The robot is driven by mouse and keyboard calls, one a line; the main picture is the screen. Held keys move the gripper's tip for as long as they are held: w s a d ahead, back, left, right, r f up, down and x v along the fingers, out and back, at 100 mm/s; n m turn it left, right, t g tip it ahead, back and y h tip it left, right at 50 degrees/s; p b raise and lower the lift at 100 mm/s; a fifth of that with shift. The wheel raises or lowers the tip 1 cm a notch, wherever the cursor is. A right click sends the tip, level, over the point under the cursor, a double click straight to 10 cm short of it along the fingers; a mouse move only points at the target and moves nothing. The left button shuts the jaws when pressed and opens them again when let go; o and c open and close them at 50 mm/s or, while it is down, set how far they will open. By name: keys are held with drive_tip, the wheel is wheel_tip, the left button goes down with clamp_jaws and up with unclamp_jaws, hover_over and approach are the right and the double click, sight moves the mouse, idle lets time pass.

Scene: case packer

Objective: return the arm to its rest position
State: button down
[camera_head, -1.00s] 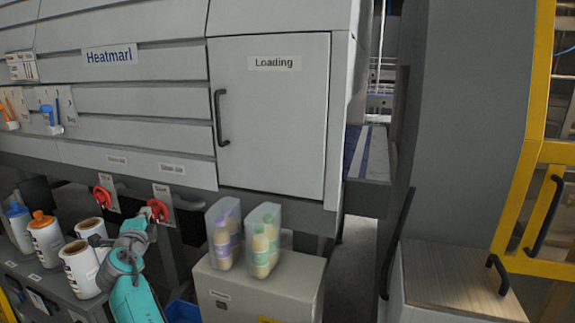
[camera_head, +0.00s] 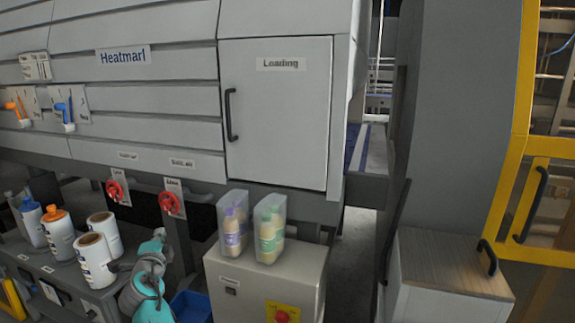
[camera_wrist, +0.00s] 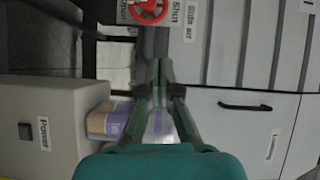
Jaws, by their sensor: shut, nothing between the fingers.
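My gripper (camera_wrist: 160,78) shows in the wrist view with its fingers closed together and empty. In the head view my teal arm is folded low at the lower left, in front of the shelf, and I cannot make out the fingertips. The red valve handle (camera_head: 171,201) hangs on its label plate above the arm, apart from it. It also shows at the top edge of the wrist view (camera_wrist: 148,9), beyond the fingertips, with a "Shut" label beside it.
A second red handle (camera_head: 115,190) is to the left. White bottles and rolls stand on the shelf (camera_head: 92,258). Two clear cases with purple (camera_head: 233,226) and green (camera_head: 270,230) bottles stand on a grey box (camera_head: 262,283) with a red button. The Loading door (camera_head: 277,115) is closed.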

drive_tip(key=s+d+f+n, duration=0.2)
drive_tip(key=s+d+f, duration=0.1)
drive_tip(key=d+f, duration=0.9)
drive_tip(key=s+d+f+n+g, duration=0.2)
drive_tip(key=s+d+f+n, duration=0.4)
drive_tip(key=s+d+f, duration=1.7)
drive_tip(key=s+d+r+n+h, duration=0.1)
drive_tip(key=s+d+n, duration=0.1)
drive_tip(key=s+d, duration=0.7)
drive_tip(key=s+d+r+n+h, duration=0.1)
drive_tip(key=s+d, duration=0.4)
drive_tip(key=s, duration=0.9)
drive_tip(key=s+d+r+n+h, duration=0.1)
drive_tip(key=s+d+r, duration=0.1)
drive_tip(key=s+r, duration=0.6)
drive_tip(key=s+d+r+n+h, duration=0.1)
drive_tip(key=s+d+r, duration=0.2)
drive_tip(key=s+r, duration=0.4)
drive_tip(key=shift+s+d+r+n+h, duration=0.3)
drive_tip(key=shift+s+d+r+n, duration=0.1)
drive_tip(key=shift+s, duration=0.7)
